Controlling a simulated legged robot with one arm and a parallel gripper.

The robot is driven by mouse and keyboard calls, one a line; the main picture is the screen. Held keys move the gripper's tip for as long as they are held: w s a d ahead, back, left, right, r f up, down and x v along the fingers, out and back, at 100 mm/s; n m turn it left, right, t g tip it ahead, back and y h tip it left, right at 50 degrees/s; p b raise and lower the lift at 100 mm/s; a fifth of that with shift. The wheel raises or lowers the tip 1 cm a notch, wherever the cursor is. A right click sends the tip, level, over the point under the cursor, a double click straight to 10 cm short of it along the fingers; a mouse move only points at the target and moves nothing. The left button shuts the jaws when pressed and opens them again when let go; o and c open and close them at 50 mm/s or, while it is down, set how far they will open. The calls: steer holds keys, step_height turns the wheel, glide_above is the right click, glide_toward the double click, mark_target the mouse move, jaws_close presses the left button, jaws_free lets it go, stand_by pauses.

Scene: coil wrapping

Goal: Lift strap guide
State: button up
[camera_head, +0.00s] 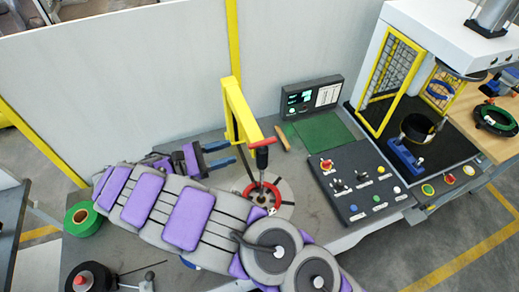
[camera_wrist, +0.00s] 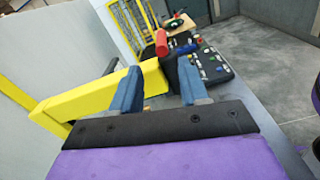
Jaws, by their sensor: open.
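The strap guide appears to be the yellow angled arm (camera_head: 239,108) with a red-and-black handle (camera_head: 263,143) at its end, standing over the round plate in the head view. My gripper (camera_head: 219,154) is left of the yellow arm's lower part, with its blue fingers spread. In the wrist view, the yellow arm (camera_wrist: 100,102) runs in from the left behind the open fingers of my gripper (camera_wrist: 158,86), and its red-tipped end (camera_wrist: 162,45) shows beyond them. I cannot tell whether the fingers touch it.
A control panel (camera_head: 358,182) with buttons and a display (camera_head: 311,96) stand right of the guide. A caged machine (camera_head: 440,30) stands at the far right. A pale wall (camera_head: 130,70) is behind the table. A green roll (camera_head: 83,219) lies at the left.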

mark_target(261, 143)
steer(key=b+x, duration=0.9)
steer(key=x, duration=0.2)
steer(key=shift+s+d+f, duration=0.1)
steer(key=shift+d, duration=0.1)
jaws_close()
stand_by(0.4)
